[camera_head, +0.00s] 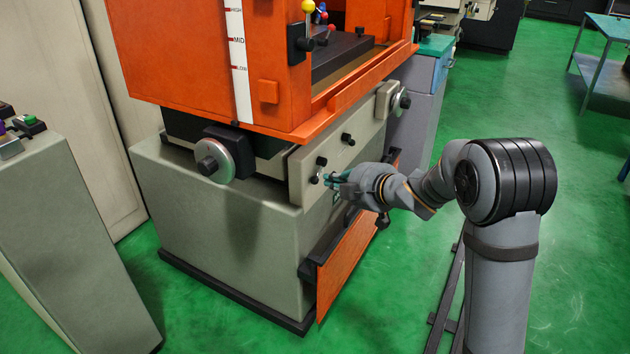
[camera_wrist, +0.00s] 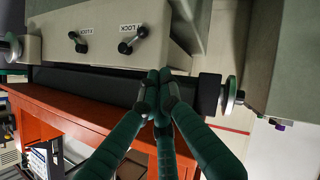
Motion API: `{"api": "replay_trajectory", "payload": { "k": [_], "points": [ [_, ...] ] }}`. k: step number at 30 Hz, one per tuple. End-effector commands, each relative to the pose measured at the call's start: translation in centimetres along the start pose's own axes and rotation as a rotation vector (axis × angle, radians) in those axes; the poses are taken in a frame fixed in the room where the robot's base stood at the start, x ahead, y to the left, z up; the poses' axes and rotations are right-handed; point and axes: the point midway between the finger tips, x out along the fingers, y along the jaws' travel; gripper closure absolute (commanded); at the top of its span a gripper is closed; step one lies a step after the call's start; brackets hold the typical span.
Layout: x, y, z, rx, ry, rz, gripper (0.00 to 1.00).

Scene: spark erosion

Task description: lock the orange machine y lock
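The orange machine (camera_head: 215,70) has a grey front panel with two small black-knobbed lock levers. The left lever (camera_head: 320,162) is close to my gripper; the right lever (camera_head: 347,138) is farther along the panel. The wrist view looks upside down: the nearer lever (camera_wrist: 126,47) has a label ending in "LOCK", and the other lever (camera_wrist: 78,41) has a label too small to read surely. I cannot tell which is the y lock. My gripper (camera_head: 331,178), with teal fingers, has its fingertips together (camera_wrist: 160,76), empty, beside the nearer lever and apart from it.
A handwheel (camera_head: 214,160) sticks out at the panel's left end and another (camera_head: 400,101) at its right end. An orange lower panel (camera_head: 345,260) juts out below. A grey cabinet (camera_head: 65,230) stands at the left. The green floor at right is mostly clear.

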Motion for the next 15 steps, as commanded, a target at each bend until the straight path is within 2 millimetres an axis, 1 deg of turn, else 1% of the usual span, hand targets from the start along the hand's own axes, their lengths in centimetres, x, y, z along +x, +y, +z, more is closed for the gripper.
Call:
{"api": "replay_trajectory", "payload": {
  "k": [5,8,15],
  "points": [
    [1.3,-0.1,0.0,0.0,0.0,-0.002,1.0],
    [2.9,-0.2,0.1,0.001,-0.001,-0.003,1.0],
    [8.0,-0.2,0.1,0.002,-0.001,-0.002,1.0]
  ]
}}
